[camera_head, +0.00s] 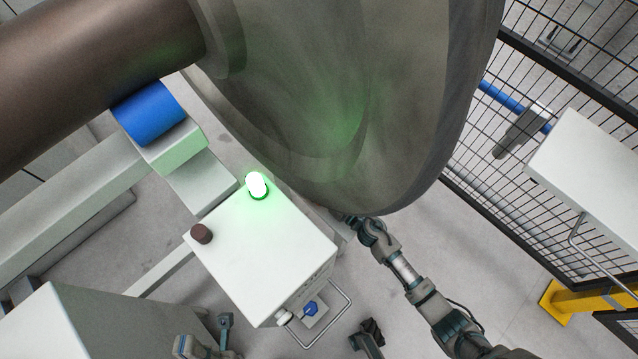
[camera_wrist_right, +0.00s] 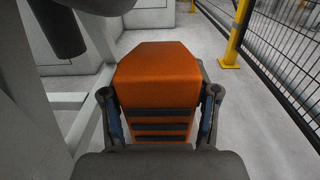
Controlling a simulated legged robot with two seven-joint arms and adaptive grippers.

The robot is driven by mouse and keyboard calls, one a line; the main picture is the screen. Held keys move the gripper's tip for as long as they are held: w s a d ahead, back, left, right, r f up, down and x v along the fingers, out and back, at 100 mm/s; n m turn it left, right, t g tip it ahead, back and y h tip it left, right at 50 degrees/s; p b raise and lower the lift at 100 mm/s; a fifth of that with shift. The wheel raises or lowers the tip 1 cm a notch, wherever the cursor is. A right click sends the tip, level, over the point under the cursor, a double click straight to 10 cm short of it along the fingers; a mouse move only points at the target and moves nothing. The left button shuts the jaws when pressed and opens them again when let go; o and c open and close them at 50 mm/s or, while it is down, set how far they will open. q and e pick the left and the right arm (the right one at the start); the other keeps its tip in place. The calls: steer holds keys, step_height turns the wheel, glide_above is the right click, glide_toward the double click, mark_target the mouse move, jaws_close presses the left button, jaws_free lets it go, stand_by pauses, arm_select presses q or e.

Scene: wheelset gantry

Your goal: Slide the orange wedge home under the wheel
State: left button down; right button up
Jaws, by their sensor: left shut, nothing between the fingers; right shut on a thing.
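The big grey wheel (camera_head: 345,110) fills the upper middle of the head view, on a thick brown axle (camera_head: 90,65). The orange wedge (camera_wrist_right: 156,80) shows in the right wrist view, with dark ribs on its near end. My right gripper (camera_wrist_right: 160,98) is shut on it, one finger on each side. In the head view my right arm reaches up to the wheel's lower edge, where the wheel hides the wedge and most of the gripper. Whether wedge and wheel touch cannot be seen. My left gripper (camera_head: 222,330) is shut and empty at the bottom edge, partly cut off.
A white box (camera_head: 265,245) with a glowing green lamp (camera_head: 257,185), a dark knob (camera_head: 201,233) and a wire handle stands below the wheel. A blue pad (camera_head: 148,112) lies under the axle. Black mesh fencing (camera_head: 500,140) and a yellow post (camera_wrist_right: 236,35) bound the right side.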

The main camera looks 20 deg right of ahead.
steer(key=o, duration=1.6)
steer(key=shift+o, duration=0.2)
steer(key=shift+f, duration=0.1)
steer(key=v, duration=1.2)
steer(key=shift+f, duration=0.1)
